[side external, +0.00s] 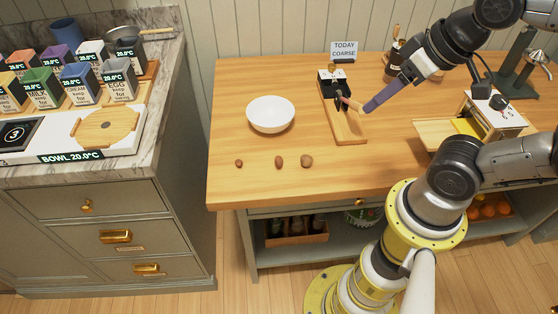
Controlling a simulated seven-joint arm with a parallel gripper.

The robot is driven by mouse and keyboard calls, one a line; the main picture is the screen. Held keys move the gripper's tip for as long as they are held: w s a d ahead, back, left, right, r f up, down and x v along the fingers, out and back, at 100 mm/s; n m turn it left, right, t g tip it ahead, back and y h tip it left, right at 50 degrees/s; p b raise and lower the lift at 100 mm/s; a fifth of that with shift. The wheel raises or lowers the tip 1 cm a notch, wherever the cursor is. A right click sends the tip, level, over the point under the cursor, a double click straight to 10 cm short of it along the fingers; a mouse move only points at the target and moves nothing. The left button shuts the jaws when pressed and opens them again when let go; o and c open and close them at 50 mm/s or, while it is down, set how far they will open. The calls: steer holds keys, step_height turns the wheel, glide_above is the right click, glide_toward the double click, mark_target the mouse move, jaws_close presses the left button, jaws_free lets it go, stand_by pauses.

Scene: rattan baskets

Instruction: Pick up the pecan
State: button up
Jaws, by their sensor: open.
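Three small brown nuts lie in a row near the front of the wooden table. The middle one, an oval reddish-brown nut, looks like the pecan (279,162). A smaller dark round nut (239,163) lies to its left, and a larger tan round nut (307,161) lies close to its right. My gripper (368,106) reaches in from the upper right, over the right edge of a wooden board. It is open, behind and to the right of the pecan and well apart from it.
A white bowl (270,114) stands behind the nuts. The wooden board (348,128) carries a black device (333,84), with a "TODAY COARSE" sign (344,51) behind. The table around and in front of the nuts is clear.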

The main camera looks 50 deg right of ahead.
steer(key=w+r+m, duration=0.3)
steer(key=w+m, duration=0.1)
steer(key=w, duration=0.1)
steer(key=m+g, duration=0.6)
glide_above(279, 158)
step_height(279, 158, down, 23)
steer(key=shift+w+a+f, duration=0.1)
steer(key=shift+w, duration=0.05)
steer(key=shift+s+f, duration=0.2)
steer(key=shift+f, duration=2.7)
jaws_close()
